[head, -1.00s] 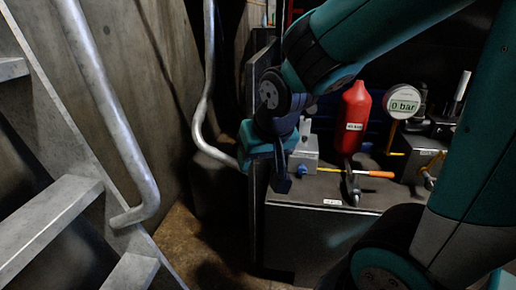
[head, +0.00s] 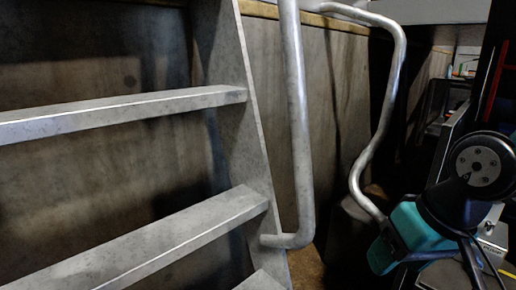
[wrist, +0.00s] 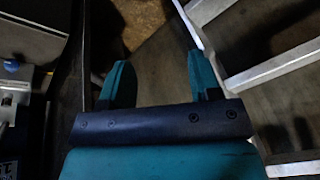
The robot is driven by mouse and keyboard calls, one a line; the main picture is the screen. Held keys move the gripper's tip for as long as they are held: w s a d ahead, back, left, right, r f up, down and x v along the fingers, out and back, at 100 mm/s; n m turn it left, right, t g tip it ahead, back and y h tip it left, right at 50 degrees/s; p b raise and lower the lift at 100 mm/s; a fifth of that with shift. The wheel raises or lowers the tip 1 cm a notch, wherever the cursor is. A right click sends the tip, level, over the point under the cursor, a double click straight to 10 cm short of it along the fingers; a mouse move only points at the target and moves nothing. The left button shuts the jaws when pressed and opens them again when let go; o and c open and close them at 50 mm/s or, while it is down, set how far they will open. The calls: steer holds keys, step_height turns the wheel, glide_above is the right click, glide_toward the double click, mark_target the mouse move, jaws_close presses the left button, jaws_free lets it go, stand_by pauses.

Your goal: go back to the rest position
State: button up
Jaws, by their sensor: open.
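My gripper shows in the wrist view (wrist: 160,80) with its two teal fingers spread apart and nothing between them. Brown floor and a grey wall surface lie beyond the fingers. In the head view my teal and dark wrist is at the lower right edge, beside the lower end of a bent handrail (head: 369,204). The fingertips are hard to make out there.
Metal stairs (head: 150,235) fill the left of the head view, with a near handrail (head: 297,130) beside them. A concrete wall stands behind. The workbench is mostly cut off at the right edge. A narrow patch of floor (head: 308,268) shows beyond the stairs.

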steer(key=s+a+r+n+g+y+p, duration=0.2)
steer(key=s+a+r+n+g, duration=0.15)
steer(key=s+a+n, duration=0.35)
step_height(320, 180, up, 36)
steer(key=m+p, duration=0.1)
steer(key=p, duration=3.5)
steer(key=shift+s+d+r, duration=0.2)
steer(key=shift+s, duration=0.15)
